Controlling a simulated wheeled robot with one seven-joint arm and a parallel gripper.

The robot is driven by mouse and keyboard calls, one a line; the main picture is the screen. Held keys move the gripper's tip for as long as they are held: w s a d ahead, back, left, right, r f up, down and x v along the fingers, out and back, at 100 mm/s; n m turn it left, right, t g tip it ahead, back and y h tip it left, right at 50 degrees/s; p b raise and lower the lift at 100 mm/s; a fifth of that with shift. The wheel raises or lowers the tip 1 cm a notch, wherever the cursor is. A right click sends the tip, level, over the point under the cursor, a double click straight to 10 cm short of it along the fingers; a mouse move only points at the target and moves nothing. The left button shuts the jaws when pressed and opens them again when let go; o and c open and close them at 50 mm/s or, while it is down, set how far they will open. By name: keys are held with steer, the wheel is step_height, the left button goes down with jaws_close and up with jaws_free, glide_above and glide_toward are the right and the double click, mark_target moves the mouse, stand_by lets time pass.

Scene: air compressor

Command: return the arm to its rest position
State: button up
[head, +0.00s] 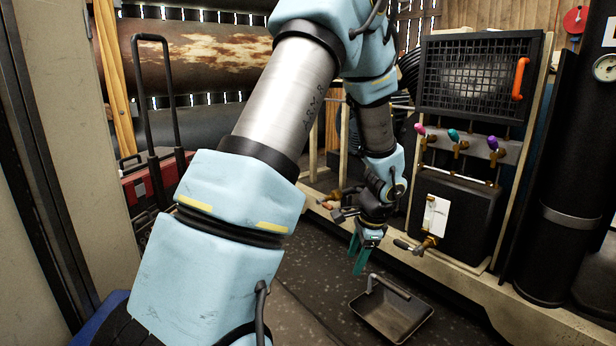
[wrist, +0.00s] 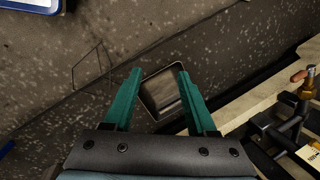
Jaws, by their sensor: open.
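My arm, light blue and silver, reaches forward across the head view and bends down at its far end. My gripper (head: 362,254) hangs there with its green fingers pointing down, above the dark floor and left of the compressor panel. In the wrist view my gripper (wrist: 158,80) has its two green fingers apart with nothing between them. Beyond the fingertips a grey metal tray (wrist: 166,92) lies on the floor; the tray (head: 400,318) also shows in the head view, just below and right of the gripper.
The compressor panel (head: 470,190) has a mesh grille, an orange handle (head: 520,79) and several coloured valves. A brass valve (head: 428,243) sticks out near my gripper. A black cylinder (head: 562,170) stands at the right. A red toolbox with a black handle (head: 150,180) is at the left.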

steer(key=s+a+r+n+g+h+p, duration=0.1)
steer(key=s+a+r+n+p, duration=0.2)
steer(key=s+a+r+n, duration=0.45)
steer(key=s+a+r+n+h+p, duration=0.1)
steer(key=s+a+r+n+p, duration=0.3)
steer(key=a+r+n, duration=0.6)
step_height(320, 180, up, 36)
steer(key=m+p, duration=0.2)
steer(key=p, duration=3.3)
steer(key=shift+s+a, duration=0.4)
